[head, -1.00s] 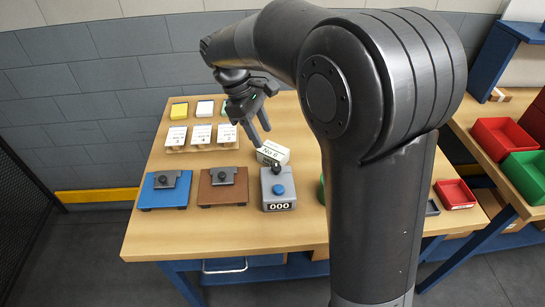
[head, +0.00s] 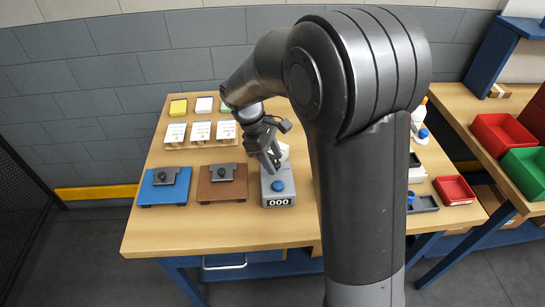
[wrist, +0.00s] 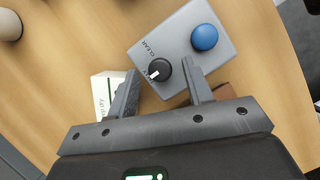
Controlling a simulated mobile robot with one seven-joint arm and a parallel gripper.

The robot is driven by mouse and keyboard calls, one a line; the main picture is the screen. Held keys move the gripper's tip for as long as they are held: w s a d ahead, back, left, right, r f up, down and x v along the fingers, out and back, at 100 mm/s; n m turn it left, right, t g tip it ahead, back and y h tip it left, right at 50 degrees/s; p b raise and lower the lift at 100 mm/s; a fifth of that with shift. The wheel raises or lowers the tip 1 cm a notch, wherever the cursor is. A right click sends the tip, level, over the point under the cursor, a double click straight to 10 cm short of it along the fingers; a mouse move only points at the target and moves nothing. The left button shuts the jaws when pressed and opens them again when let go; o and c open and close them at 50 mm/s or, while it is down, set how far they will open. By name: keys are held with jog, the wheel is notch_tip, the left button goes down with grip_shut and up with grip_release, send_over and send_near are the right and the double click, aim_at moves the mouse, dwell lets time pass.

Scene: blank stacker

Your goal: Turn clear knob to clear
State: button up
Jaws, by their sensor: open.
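The grey counter box (head: 279,190) stands on the table with a blue button (head: 278,186) on top and a display reading 000 on its front. In the wrist view the box (wrist: 183,43) carries the black clear knob (wrist: 159,70) with a white pointer mark, beside the blue button (wrist: 204,37). The word CLEAR is printed near the knob, and the pointer is turned away from it. My gripper (wrist: 158,88) is open, its two fingers reaching toward either side of the knob. I cannot tell whether they touch it. In the head view my gripper (head: 271,162) hides the knob.
A white labelled box (wrist: 103,92) lies beside my left finger in the wrist view. A blue fixture (head: 163,190) and a brown fixture (head: 222,188) stand left of the counter box. White cards (head: 200,131) stand behind them. The table's front strip is clear.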

jog(key=shift+c, duration=0.5)
jog(key=c, duration=0.9)
jog(key=shift+m, duration=0.4)
jog(key=m, duration=0.1)
jog(key=m+g, duration=0.1)
jog(key=shift+w+d+m+y, duration=0.1)
jog(key=shift+w+m+y, duration=0.05)
jog(key=shift+m+y, duration=0.15)
jog(key=m, duration=0.2)
jog(key=m+g+y, duration=0.1)
jog(key=m, duration=0.1)
jog(key=shift+w+d+m, duration=0.1)
jog(key=shift+d+m, duration=0.05)
jog(key=shift+m, duration=0.15)
jog(key=m+y, duration=0.1)
jog(key=m, duration=0.1)
jog(key=m+y, duration=0.1)
jog(key=m, duration=0.1)
jog(key=shift+d+m+g, duration=0.15)
jog(key=shift+m+g, duration=0.15)
jog(key=shift+g, duration=0.1)
jog(key=shift+d+m+y, duration=0.15)
jog(key=shift+m+y, duration=0.65)
jog(key=shift+m, duration=1.2)
